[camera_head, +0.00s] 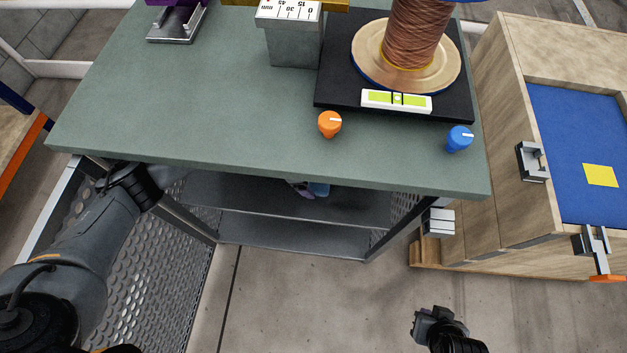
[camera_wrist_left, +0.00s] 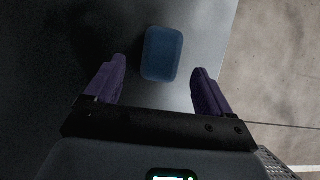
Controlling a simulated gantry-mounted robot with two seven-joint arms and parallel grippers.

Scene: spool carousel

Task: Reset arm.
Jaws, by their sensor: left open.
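My left arm reaches from the left under the green tabletop. My left gripper (camera_head: 303,187) shows in part beneath the table's front edge. In the left wrist view the left gripper (camera_wrist_left: 158,65) has its two purple fingers spread apart. A blue rounded block (camera_wrist_left: 162,52) lies on the dark shelf ahead of and between the fingers, with a gap on each side. A bit of blue that looks like this block (camera_head: 320,189) shows in the head view beside the fingers. My right gripper (camera_head: 432,322) is at the bottom, over the floor; its jaws are unclear.
The green tabletop (camera_head: 220,110) overhangs the grey shelves (camera_head: 290,236). An orange knob (camera_head: 329,123) and a blue knob (camera_head: 459,138) sit near its front edge. A copper spool (camera_head: 412,35) stands on a black base. A wooden cabinet (camera_head: 495,150) stands at right. Floor in front is clear.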

